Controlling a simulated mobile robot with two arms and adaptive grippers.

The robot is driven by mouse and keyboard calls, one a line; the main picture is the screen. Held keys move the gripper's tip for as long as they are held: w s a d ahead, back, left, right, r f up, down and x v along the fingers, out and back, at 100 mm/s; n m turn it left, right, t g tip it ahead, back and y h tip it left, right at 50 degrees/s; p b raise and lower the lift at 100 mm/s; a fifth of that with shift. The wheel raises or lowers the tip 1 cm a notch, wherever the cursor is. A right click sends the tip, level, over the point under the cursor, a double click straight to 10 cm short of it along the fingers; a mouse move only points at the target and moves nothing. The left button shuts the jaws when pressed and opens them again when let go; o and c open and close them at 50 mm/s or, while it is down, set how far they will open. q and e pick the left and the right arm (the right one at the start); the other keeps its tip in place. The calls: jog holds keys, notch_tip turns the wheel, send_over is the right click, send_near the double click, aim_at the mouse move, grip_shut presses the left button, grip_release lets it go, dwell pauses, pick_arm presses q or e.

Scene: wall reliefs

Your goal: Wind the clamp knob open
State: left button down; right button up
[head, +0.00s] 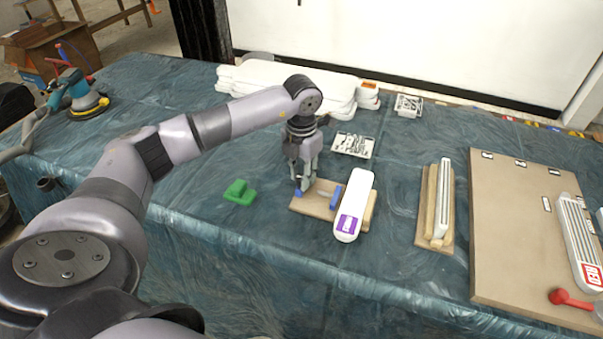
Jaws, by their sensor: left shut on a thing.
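A small wooden board (312,207) lies on the covered table near the middle. A white piece with a purple label (354,203) lies across it, with a blue clamp part (335,197) against its left side. My left gripper (303,181) points down over the board's left end. Its fingers are shut on a small blue part, which looks like the clamp knob (298,192); the fingers hide most of it. The exact thread or gap of the clamp is too small to tell. My right gripper is not in view.
A green block (240,192) sits left of the board. White slabs (285,80) are stacked behind. To the right are a wooden holder with a white strip (443,200), a large brown board (520,220) and a red knobbed thing (568,298). The table's front middle is clear.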

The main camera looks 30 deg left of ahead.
pick_arm(q)
jog(key=n, duration=0.3)
jog(key=shift+n, duration=0.4)
jog(key=n, duration=0.3)
jog(key=shift+r+n+p, duration=0.1)
jog(key=shift+n+p, duration=0.2)
jog(key=shift+p, duration=0.1)
jog(key=n, duration=0.3)
jog(key=shift+n+p, duration=0.3)
jog(key=shift+p, duration=0.05)
jog(key=shift+n+p, duration=0.45)
jog(key=shift+n, duration=1.65)
jog(key=shift+w, duration=0.1)
jog(key=c, duration=1.3)
grip_release()
notch_tip(320, 180, up, 12)
